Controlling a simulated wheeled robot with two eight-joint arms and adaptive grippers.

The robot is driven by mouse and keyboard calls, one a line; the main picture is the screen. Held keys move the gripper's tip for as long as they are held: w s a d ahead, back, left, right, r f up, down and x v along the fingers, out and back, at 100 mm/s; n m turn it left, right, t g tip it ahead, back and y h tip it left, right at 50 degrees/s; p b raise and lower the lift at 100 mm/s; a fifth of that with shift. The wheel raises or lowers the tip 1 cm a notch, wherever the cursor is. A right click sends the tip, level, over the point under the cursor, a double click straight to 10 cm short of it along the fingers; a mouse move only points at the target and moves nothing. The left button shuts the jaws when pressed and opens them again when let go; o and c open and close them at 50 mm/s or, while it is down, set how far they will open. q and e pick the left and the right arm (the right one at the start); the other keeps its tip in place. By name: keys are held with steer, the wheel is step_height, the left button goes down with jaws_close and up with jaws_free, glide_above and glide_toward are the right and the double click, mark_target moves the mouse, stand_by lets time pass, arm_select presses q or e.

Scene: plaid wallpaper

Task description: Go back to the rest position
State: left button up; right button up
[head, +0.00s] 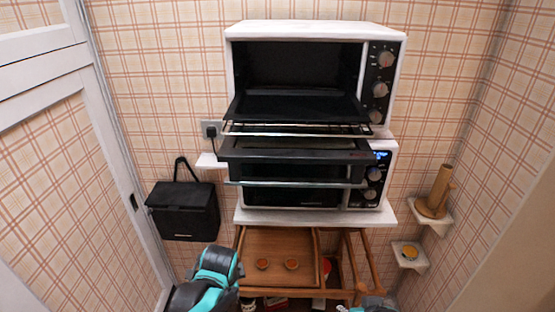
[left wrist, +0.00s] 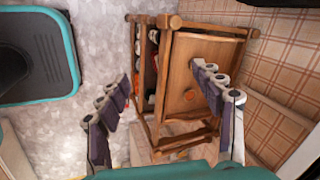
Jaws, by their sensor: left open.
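My left gripper (left wrist: 165,100) is open in the left wrist view, its two fingers wide apart with nothing held between them. Beyond the fingers is a wooden cart (left wrist: 200,48) with a round knob, and I see no contact with it. In the head view part of my left arm, teal and black, shows at the bottom left of the cart (head: 278,243); its fingertips are not clear there. A small teal and grey bit of my right arm shows at the bottom edge; its gripper fingers are not seen.
Two ovens are stacked above the cart: the upper oven (head: 315,30) has its door down and a rack (head: 300,130) sticking out; the lower oven (head: 384,146) has a lit display. A black box (head: 183,212) hangs at left. Corner shelves (head: 428,222) are at right. A white-framed door (head: 105,130) stands at far left.

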arm_select(q)
steer(key=s+a+r+n+t, duration=0.2)
steer(key=s+a+r+n, duration=0.2)
steer(key=s+r+n, duration=0.4)
steer(key=s+n, duration=0.4)
steer(key=n, duration=0.2)
steer(key=shift+s+a+n+t+h, duration=0.2)
steer(key=shift+n+t+h, duration=0.1)
steer(key=shift+h, duration=0.1)
